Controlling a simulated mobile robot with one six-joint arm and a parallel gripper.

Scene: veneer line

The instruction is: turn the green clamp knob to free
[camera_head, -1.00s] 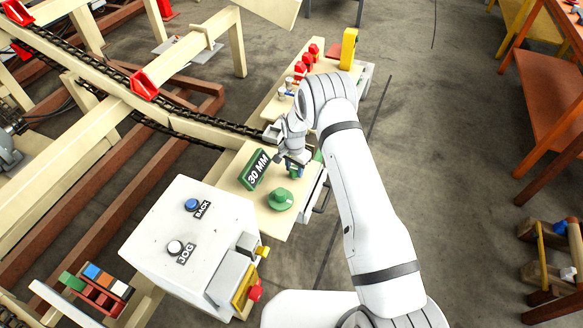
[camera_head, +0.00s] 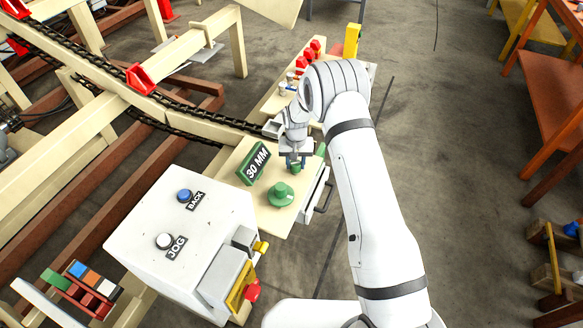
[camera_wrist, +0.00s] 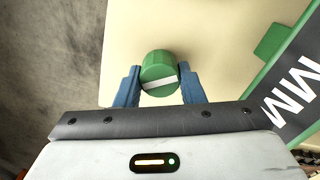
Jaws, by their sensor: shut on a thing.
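The green clamp knob (camera_wrist: 158,68) is a round, ribbed knob with a white line across its top, in the wrist view. The line runs nearly sideways, its right end slightly higher. My gripper (camera_wrist: 160,88) is shut on the knob, one blue finger on each side. In the head view, my gripper (camera_head: 294,163) points down at the panel, and the knob (camera_head: 296,169) shows only partly between the fingers.
A second, wider green knob (camera_head: 282,194) sits close by on the cream panel (camera_head: 262,215). A green "30 MM" sign (camera_head: 254,164) stands to the left. A white box (camera_head: 185,240) with BACK and JOG buttons is in front. Red knobs (camera_head: 315,46) stand behind.

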